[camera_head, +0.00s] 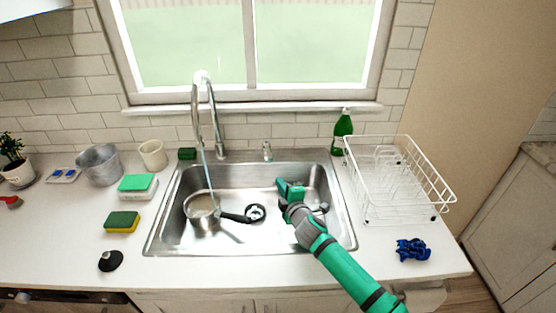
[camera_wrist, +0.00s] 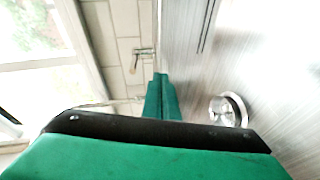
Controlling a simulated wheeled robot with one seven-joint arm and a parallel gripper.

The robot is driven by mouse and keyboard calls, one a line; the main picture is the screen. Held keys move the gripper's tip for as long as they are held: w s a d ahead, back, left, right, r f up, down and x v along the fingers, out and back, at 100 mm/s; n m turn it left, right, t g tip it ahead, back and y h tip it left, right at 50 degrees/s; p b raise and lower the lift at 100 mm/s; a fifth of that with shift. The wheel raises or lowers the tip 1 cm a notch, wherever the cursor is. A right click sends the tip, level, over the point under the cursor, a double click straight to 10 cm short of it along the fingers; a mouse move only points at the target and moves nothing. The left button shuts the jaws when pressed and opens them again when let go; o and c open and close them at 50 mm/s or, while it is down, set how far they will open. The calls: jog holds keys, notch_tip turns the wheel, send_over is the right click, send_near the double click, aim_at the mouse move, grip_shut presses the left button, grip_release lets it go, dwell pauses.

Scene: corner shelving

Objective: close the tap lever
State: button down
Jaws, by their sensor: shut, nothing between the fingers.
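The tall curved chrome tap (camera_head: 216,115) stands behind the left half of the steel sink (camera_head: 165,222). A thin bluish stream of water (camera_head: 204,165) runs from its spout into a pan (camera_head: 202,207) in the basin. I cannot clearly make out the tap lever. A small metal fixture (camera_head: 267,151) stands on the back rim, right of the tap; I cannot tell if it is the lever. My gripper (camera_head: 283,186) is over the right half of the sink, apart from the tap. In the wrist view its green fingers (camera_wrist: 162,85) are together and empty.
A white wire dish rack (camera_head: 400,178) and green bottle (camera_head: 342,132) stand at right, with a blue cloth (camera_head: 412,250) in front. Sponges (camera_head: 122,221), a metal bucket (camera_head: 99,165) and a cup (camera_head: 152,155) are at left. The window sill (camera_head: 260,108) is behind.

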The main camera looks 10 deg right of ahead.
jog(key=d+r+m+y, duration=0.1)
jog(key=d+m, duration=0.1)
jog(key=m, duration=0.8)
jog(key=d+r+m+y, duration=0.1)
jog(key=d+r+m, duration=0.1)
jog(key=m, duration=0.9)
jog(key=m+t, duration=0.1)
jog(key=m, duration=0.9)
send_near(268, 151)
jog(key=shift+w+d+f, duration=0.1)
jog(key=shift+w+f, duration=0.05)
jog(key=shift+w, duration=0.9)
jog(key=shift+w+d+f, duration=0.15)
jog(key=shift+w, duration=0.9)
jog(key=shift+n, duration=0.3)
